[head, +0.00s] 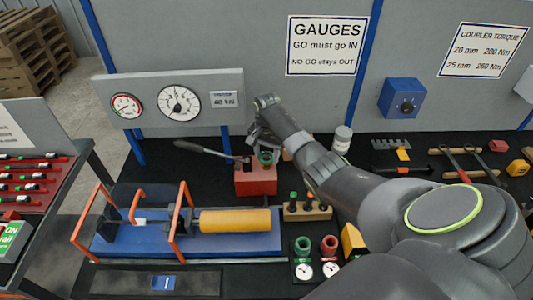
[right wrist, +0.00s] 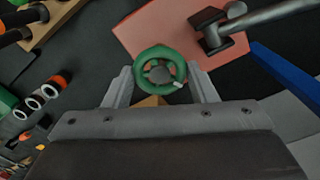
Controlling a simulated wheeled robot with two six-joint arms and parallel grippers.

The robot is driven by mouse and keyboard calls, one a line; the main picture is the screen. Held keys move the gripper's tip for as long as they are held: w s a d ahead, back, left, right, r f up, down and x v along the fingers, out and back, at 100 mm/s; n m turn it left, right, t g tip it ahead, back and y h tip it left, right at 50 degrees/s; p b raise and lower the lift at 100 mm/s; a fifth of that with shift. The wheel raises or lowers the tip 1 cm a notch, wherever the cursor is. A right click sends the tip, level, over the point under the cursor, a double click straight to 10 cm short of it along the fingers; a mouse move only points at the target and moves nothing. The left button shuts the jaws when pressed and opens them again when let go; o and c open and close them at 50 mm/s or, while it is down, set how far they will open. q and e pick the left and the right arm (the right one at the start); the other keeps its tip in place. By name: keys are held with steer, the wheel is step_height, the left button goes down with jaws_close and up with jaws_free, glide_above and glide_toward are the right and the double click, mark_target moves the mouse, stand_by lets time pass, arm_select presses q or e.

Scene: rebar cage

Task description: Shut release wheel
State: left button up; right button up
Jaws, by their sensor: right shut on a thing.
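The green release wheel (head: 266,157) sits on the red pump block (head: 256,181) in the middle of the bench. In the right wrist view the wheel (right wrist: 160,70) lies between the two fingers of my right gripper (right wrist: 161,84), which is shut on its rim. The red block (right wrist: 180,35) shows behind it, with the grey lever's pivot beside the wheel. In the head view my right gripper (head: 262,140) reaches down over the wheel from above and partly hides it. My left gripper is not in view.
The pump lever (head: 208,150) sticks out left from the block. A blue rig with a yellow cylinder (head: 235,220) and orange guards stands in front. Two gauges (head: 180,103) hang behind. A wooden holder (head: 307,211) and small red and green valve gauges (head: 329,244) are to the right.

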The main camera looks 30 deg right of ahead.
steer(key=m, duration=0.5)
steer(key=shift+r+m, duration=0.1)
steer(key=shift+m, duration=0.3)
stand_by(0.4)
steer(key=o, duration=1)
steer(key=shift+c, duration=0.2)
